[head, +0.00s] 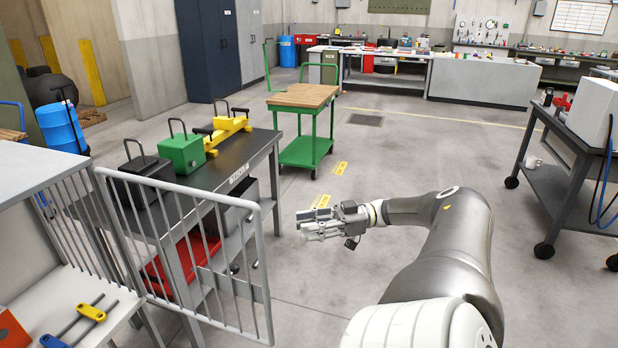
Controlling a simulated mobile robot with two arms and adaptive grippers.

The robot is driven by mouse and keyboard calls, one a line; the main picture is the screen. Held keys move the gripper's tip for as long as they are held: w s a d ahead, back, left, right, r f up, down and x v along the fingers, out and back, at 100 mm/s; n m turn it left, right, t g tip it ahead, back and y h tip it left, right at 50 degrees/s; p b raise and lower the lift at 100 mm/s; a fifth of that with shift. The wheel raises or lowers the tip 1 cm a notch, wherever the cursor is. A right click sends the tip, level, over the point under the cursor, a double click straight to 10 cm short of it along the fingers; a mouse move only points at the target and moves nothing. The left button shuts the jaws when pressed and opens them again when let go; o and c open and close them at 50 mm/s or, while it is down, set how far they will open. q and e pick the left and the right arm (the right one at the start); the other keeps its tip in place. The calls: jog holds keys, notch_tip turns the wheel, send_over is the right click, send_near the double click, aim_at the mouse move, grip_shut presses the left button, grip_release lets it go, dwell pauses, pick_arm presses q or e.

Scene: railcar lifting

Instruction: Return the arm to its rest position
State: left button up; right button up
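My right arm reaches in from the lower right, bent, with its forearm pointing left. My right gripper (307,226) is at the arm's end, over bare floor to the right of the open barred gate. Its fingers lie close together and appear to hold nothing, but the gap between them is too small to make out. My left gripper is not in view.
A grey barred gate (268,290) stands left of my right gripper. Behind it, a dark table (262,142) bears a green block (181,152), a black block and a yellow piece. A green cart (303,150) stands beyond. A dark wheeled cart (560,190) is at right.

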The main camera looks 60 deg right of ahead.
dwell(0.4)
jog(key=s+d+f+m+h, duration=0.1)
jog(key=s+f+m+h, duration=0.15)
jog(key=f, duration=0.55)
jog(key=s+d+f+m+h, duration=0.15)
jog(key=f+h, duration=0.25)
jog(key=f, duration=0.5)
jog(key=s+d+f+m+h, duration=0.1)
jog(key=s+f+m+h, duration=0.2)
jog(key=f, duration=0.5)
jog(key=s+a+f+g+h, duration=0.2)
jog(key=s+a+f, duration=0.1)
jog(key=f, duration=0.5)
jog(key=s+a+f+g+h, duration=0.15)
jog(key=s+a+f, duration=0.25)
jog(key=f, duration=0.5)
jog(key=s+a+f+g, duration=0.4)
jog(key=s+a+f, duration=0.2)
jog(key=a+f, duration=0.6)
jog(key=s+a+f+g, duration=0.2)
jog(key=s+a+f, duration=0.1)
jog(key=a, duration=0.8)
jog(key=s+a+f+n+g+y, duration=0.1)
jog(key=s+a+f+g, duration=0.2)
jog(key=a, duration=0.8)
jog(key=shift+s+a+f, duration=0.15)
jog(key=shift+s+f, duration=0.35)
jog(key=shift+s, duration=0.55)
